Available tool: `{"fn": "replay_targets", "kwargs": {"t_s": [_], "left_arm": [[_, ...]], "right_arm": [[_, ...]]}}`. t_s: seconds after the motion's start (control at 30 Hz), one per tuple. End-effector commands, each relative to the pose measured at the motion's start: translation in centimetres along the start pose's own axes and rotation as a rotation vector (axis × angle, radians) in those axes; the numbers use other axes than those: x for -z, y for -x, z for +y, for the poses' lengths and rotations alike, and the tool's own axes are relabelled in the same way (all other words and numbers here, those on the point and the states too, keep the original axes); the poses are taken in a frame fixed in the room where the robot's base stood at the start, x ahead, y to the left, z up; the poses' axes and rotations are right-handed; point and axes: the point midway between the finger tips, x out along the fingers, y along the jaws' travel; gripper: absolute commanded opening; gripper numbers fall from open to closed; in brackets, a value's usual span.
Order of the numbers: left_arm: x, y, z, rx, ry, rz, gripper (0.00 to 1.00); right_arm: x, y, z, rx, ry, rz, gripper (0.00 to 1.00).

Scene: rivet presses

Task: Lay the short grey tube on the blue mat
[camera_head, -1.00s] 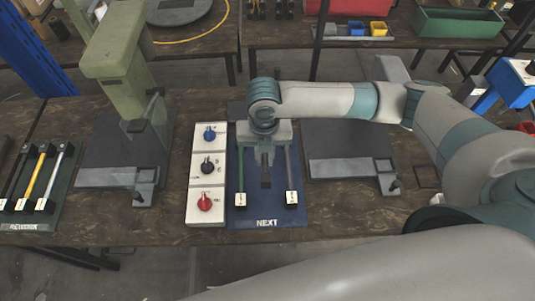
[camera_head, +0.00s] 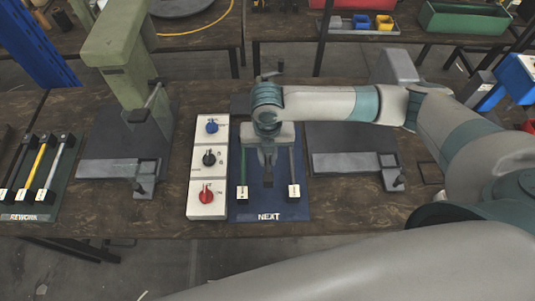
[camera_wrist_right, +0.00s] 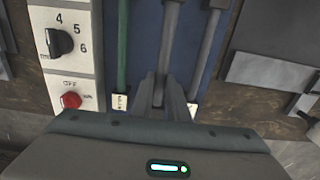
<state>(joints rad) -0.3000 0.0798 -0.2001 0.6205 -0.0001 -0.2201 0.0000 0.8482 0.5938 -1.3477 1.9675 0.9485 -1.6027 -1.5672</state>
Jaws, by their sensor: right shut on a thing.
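The blue mat (camera_head: 250,212), marked NEXT, lies on the bench in the middle of the head view, partly hidden by my right arm. A green tube (camera_head: 243,165) lies on its left side and a grey tube (camera_head: 293,168) on its right. My right gripper (camera_head: 267,180) is over the mat between them. In the right wrist view the gripper (camera_wrist_right: 160,98) is shut on another grey tube (camera_wrist_right: 172,45), which runs nearly parallel to the green tube (camera_wrist_right: 123,45) and the other grey tube (camera_wrist_right: 208,45). I cannot tell whether the held tube touches the mat. My left gripper is out of view.
A white panel with blue, black and red knobs (camera_head: 194,180) stands just left of the mat. A green press (camera_head: 122,60) stands further left, beside the REWORK mat (camera_head: 32,210) with its tubes. A grey press base (camera_head: 340,140) stands close on the right.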

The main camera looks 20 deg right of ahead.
Motion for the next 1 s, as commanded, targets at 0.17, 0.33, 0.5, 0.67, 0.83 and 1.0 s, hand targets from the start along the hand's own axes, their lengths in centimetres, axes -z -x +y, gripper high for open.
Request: {"fn": "replay_targets", "kwargs": {"t_s": [0.17, 0.33, 0.5, 0.67, 0.83, 1.0], "left_arm": [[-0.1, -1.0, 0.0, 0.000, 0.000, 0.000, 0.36], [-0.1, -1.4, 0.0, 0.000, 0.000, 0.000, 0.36], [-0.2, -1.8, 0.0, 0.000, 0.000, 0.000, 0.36], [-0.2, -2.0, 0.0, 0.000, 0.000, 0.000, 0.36], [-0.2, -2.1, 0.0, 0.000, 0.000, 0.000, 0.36], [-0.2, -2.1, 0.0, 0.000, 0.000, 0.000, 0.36]], "right_arm": [[0.0, -1.8, 0.0, 0.000, 0.000, 0.000, 0.00], [0.1, -3.1, 0.0, 0.000, 0.001, 0.001, 0.00], [0.0, -4.3, 0.0, 0.000, 0.000, 0.000, 0.00], [0.0, -5.0, 0.0, 0.000, 0.000, 0.000, 0.00], [0.0, -5.3, 0.0, -0.001, 0.000, 0.000, 0.00], [0.0, -5.3, 0.0, -0.001, 0.000, 0.000, 0.00]]}}
